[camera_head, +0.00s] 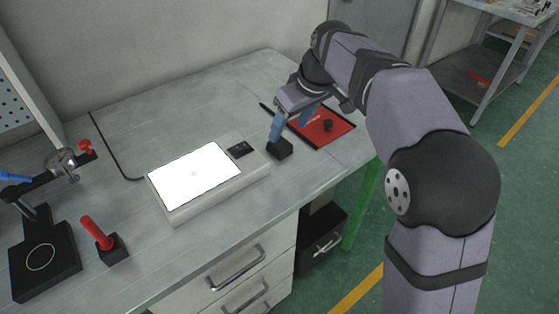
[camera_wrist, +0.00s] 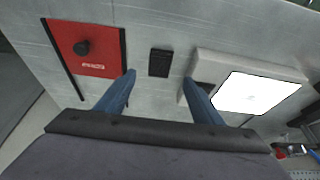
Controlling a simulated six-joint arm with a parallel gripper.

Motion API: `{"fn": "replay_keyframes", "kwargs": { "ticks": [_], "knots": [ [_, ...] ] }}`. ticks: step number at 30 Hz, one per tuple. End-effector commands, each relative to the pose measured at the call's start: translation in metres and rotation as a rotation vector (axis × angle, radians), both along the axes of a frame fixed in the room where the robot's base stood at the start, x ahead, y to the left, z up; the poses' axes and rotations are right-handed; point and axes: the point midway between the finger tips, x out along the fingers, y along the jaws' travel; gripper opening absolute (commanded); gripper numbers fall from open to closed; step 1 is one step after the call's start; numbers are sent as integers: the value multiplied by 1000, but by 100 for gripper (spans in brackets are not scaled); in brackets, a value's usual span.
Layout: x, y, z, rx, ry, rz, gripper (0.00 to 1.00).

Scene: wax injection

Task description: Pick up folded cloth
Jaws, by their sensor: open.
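My gripper (camera_head: 288,130) is open, its two blue fingers pointing down over the table. A small black, flat-topped block (camera_head: 279,149) sits on the table by the fingertips; it may be the folded cloth, though I cannot make out fabric. In the wrist view this black piece (camera_wrist: 160,62) lies between the lines of the two fingers, a little beyond the fingertips (camera_wrist: 160,78). It has a dark textured top. I cannot tell whether a finger touches it.
A white-topped light panel (camera_head: 195,178) stands just left of the gripper. A red mat (camera_head: 335,133) with a black knob (camera_head: 327,125) lies to the right. A red-handled tool in a black stand (camera_head: 97,232) and a black base (camera_head: 42,262) stand front left. The table's back is clear.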

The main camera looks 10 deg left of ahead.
Motion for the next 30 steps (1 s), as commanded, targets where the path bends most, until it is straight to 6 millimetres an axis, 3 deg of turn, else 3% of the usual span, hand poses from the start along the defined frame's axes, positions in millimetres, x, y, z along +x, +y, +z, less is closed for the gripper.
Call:
{"fn": "replay_keyframes", "kwargs": {
  "ticks": [22, 30],
  "knots": [
    [9, 12, -26, 4, -8, 20, 61],
    [16, 19, -56, 2, -6, 20, 61]
  ]
}}
